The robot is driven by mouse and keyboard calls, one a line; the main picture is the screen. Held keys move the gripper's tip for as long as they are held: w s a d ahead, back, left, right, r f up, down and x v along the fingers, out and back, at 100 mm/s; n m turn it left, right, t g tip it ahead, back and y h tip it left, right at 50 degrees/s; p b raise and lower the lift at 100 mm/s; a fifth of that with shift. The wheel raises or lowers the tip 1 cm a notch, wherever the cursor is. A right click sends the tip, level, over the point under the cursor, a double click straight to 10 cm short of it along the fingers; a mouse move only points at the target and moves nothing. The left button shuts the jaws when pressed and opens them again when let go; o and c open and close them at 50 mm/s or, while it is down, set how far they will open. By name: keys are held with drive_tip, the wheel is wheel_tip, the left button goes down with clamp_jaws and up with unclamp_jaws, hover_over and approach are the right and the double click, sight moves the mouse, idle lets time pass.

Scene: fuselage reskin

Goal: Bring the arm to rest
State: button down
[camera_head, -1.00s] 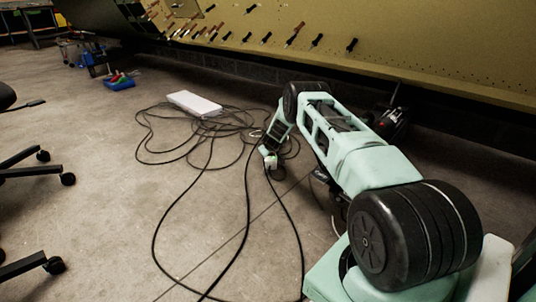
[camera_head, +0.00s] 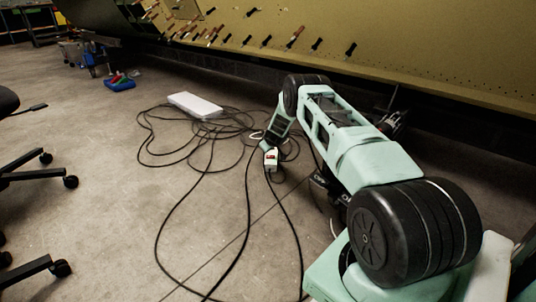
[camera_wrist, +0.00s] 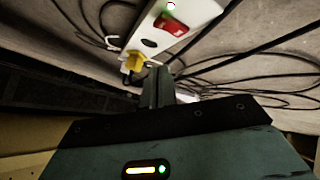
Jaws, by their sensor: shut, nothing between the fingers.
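My arm (camera_head: 345,140) reaches up and away from its shoulder, bends at the dark elbow joint, and its forearm (camera_head: 283,122) points down toward the floor. In the wrist view my gripper (camera_wrist: 160,85) is shut, with its narrow fingers together and nothing between them. A white power strip (camera_wrist: 188,22) with a red switch and a yellow plug (camera_wrist: 134,62) lies beyond the fingertips; I cannot tell the exact gap. In the head view I cannot clearly make out the fingers.
Black cables (camera_head: 205,150) lie looped over the floor beside a white flat box (camera_head: 195,105). The yellow-green fuselage panel (camera_head: 400,50) with its row of fasteners hangs behind the arm. A blue tray (camera_head: 120,85) and chair legs (camera_head: 40,175) stand left. Open floor lies front left.

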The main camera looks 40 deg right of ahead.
wheel_tip(320, 180, up, 2)
drive_tip(key=shift+s+d+r+p, duration=0.1)
drive_tip(key=shift+r+p, duration=0.1)
drive_tip(key=shift+p, duration=0.45)
drive_tip(key=shift+f, duration=0.1)
